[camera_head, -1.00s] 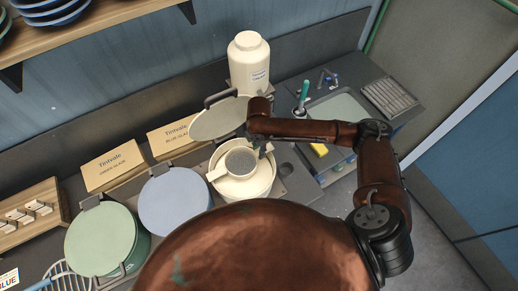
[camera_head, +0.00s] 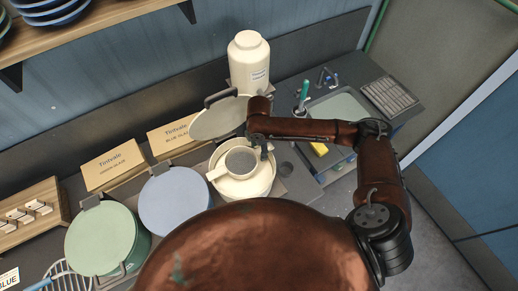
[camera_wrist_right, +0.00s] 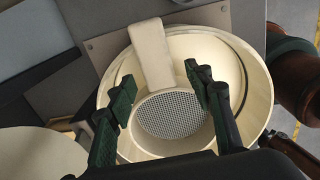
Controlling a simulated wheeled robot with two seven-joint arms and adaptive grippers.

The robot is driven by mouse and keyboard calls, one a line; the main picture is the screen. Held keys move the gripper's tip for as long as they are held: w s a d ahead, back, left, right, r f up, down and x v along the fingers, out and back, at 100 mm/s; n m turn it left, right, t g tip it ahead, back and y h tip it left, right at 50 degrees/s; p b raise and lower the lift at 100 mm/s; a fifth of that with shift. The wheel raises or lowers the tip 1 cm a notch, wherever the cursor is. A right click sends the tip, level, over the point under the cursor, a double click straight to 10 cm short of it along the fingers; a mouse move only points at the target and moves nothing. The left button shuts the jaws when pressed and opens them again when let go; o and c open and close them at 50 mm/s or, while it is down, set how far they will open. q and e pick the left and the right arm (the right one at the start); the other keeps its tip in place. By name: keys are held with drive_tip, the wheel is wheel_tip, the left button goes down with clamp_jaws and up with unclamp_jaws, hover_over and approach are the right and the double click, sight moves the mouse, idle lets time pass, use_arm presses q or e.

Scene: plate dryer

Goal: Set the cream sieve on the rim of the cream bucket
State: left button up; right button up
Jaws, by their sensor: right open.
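The cream sieve (camera_head: 240,162) is a round cup with a grey mesh and a flat handle. It lies over the mouth of the cream bucket (camera_head: 262,186), its handle crossing the rim at the left. In the right wrist view the sieve's mesh (camera_wrist_right: 172,114) faces me, and its handle reaches over the far rim of the bucket (camera_wrist_right: 250,75). My right gripper (camera_head: 264,153) is at the sieve's right side. In the wrist view its fingers (camera_wrist_right: 165,95) are spread apart over the sieve. Whether a finger touches it is unclear. My left gripper is out of view.
The bucket's raised lid (camera_head: 222,119) stands behind it, before a cream jar (camera_head: 249,65). A blue-lidded bucket (camera_head: 174,201) and a green-lidded bucket (camera_head: 100,240) stand to the left. A tray (camera_head: 340,108) and a cup with a teal-handled tool (camera_head: 303,97) are at right.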

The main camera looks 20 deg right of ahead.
wheel_tip(320, 180, up, 12)
idle(0.4)
drive_tip(key=shift+f, duration=0.15)
